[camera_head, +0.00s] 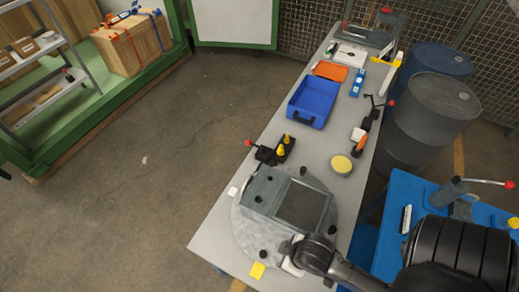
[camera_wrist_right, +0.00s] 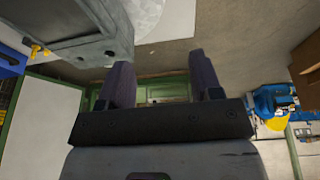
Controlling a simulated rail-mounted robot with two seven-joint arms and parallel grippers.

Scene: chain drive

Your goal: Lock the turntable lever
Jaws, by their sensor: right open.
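The round grey turntable (camera_head: 243,235) sits on the near end of the long table, with a grey metal housing (camera_head: 262,190) on it. A black lever with a red knob (camera_head: 249,143) stands at the turntable's far edge; I cannot tell whether it is locked. My right arm reaches in from the lower right, and its gripper (camera_head: 291,258) is over the turntable's near right part, its fingers mostly hidden. In the right wrist view the gripper (camera_wrist_right: 160,82) is open with nothing between its fingers; the grey housing (camera_wrist_right: 75,40) shows at upper left. My left gripper is out of view.
Yellow knobs (camera_head: 281,149) on a black block stand beside the lever. A blue tray (camera_head: 313,102), a yellow-topped round tin (camera_head: 341,165) and small tools lie farther along the table. Dark drums (camera_head: 432,110) and a blue bench (camera_head: 395,235) stand at right.

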